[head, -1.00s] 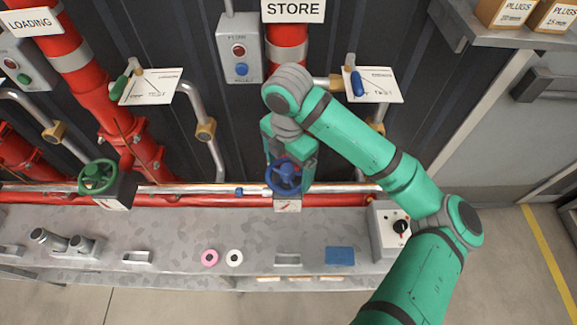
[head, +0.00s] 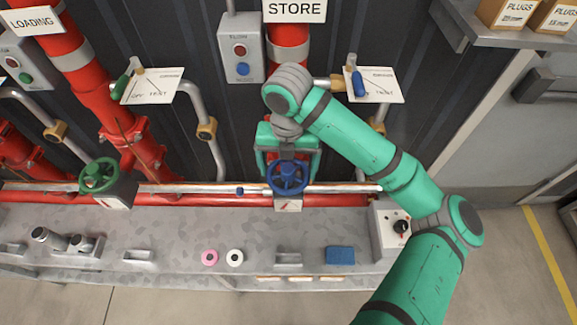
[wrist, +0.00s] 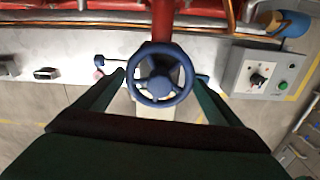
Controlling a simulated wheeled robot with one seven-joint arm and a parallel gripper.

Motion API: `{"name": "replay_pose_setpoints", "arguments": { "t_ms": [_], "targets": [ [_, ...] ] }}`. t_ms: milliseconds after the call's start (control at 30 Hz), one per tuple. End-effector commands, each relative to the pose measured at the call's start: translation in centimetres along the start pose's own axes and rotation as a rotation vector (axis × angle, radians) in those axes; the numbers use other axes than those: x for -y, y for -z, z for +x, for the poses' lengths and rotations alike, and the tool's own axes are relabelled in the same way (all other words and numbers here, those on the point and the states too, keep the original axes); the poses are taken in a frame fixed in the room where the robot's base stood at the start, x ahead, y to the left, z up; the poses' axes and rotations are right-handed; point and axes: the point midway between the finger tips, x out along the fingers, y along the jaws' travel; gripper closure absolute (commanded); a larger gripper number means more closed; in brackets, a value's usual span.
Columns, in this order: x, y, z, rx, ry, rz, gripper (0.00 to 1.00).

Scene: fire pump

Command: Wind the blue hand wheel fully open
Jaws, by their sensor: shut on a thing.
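The blue hand wheel (head: 287,177) sits on its mount under the STORE pipe, just above the bench's back edge. In the wrist view the blue wheel (wrist: 160,75) is centred between my fingers, its rim and hub fully visible. My gripper (head: 287,160) reaches the wheel from above and behind. In the wrist view my gripper (wrist: 160,82) has one green finger on each side of the rim, shut on the wheel. A small white gauge plate (head: 288,205) with a red mark shows below the wheel; I cannot read it.
A green hand wheel (head: 99,176) stands to the left. A control box with a black knob (head: 401,227) is at the bench's right end. Pink (head: 210,257) and white rings (head: 235,257) and a blue block (head: 340,255) lie on the bench.

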Motion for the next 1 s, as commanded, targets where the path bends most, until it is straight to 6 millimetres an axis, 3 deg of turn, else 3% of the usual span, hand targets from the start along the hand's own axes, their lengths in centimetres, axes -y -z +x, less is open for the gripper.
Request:
{"name": "replay_pose_setpoints", "arguments": {
  "t_ms": [233,733,1000],
  "targets": [
    [-0.02,0.24,0.10,-0.008,0.001,-0.083,0.47],
    [-0.09,0.24,0.09,-0.007,-0.001,-0.636,0.47],
    [-0.11,0.23,0.09,-0.006,-0.001,-0.704,0.47]
  ]
}}
